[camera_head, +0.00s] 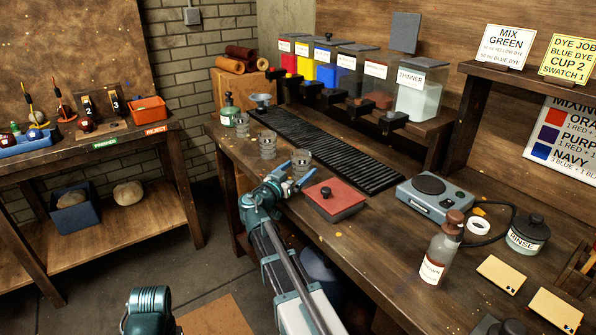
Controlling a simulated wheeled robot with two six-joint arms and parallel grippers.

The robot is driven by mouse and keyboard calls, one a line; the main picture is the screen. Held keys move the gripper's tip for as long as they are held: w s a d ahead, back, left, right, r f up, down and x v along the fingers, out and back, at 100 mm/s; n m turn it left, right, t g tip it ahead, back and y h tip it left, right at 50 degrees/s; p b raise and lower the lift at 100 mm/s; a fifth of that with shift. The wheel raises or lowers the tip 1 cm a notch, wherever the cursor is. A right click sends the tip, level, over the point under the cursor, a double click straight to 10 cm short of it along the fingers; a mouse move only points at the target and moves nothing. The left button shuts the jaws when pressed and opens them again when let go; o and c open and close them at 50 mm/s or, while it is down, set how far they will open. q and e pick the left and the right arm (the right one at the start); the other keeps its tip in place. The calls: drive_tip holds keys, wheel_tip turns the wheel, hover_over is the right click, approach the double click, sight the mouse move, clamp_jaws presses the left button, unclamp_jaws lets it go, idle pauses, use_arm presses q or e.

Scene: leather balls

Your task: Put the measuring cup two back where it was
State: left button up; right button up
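Small clear ridged measuring cups stand in a row along the left edge of the workbench: a far one (242,126), a middle one (267,145) and a near one (302,160). I cannot read a number on any of them. My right gripper (302,171) reaches in from below, with its blue fingers apart at the near cup. The fingertips lie about at the cup's two sides, and I cannot tell whether they press on it. The lower part of that cup is partly hidden. My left gripper is out of view; only a teal part of my arm shows at the bottom.
A red-topped block (334,195) sits close right of my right gripper. A black ribbed mat (325,150) lies behind the cups. A scale (436,196), a brown-capped bottle (441,250) and a rinse jar (527,235) stand further right. Dye bins line the back.

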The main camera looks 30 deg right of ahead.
drive_tip(key=shift+r, duration=0.15)
drive_tip(key=shift+s+a, duration=0.15)
drive_tip(key=shift+a, duration=0.15)
drive_tip(key=v, duration=1.1)
drive_tip(key=shift+a, duration=0.15)
